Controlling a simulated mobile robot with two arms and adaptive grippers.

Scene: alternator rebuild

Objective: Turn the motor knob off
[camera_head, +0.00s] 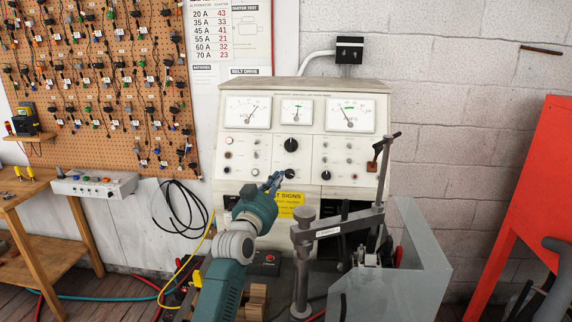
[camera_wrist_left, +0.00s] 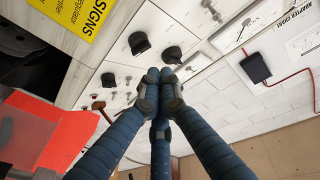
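The cream test bench panel (camera_head: 262,150) carries several black knobs. A large black knob (camera_head: 291,145) sits in the middle below the meters; it also shows in the wrist view (camera_wrist_left: 172,54), just beyond my fingertips. A lower black knob (camera_wrist_left: 138,43) and one farther right (camera_head: 326,175) are clear of the fingers. The labels are too small to read, so I cannot tell which is the motor knob. My left gripper (camera_head: 276,180) is in front of the panel, above the yellow sign. In the wrist view its fingertips (camera_wrist_left: 160,88) are together, with nothing visible between them. My right gripper is not in view.
A yellow sign (camera_head: 290,199) is below the knobs. A grey clamp arm (camera_head: 345,225) and a clear guard (camera_head: 415,265) stand at the right front. A red frame (camera_head: 540,150) stands far right.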

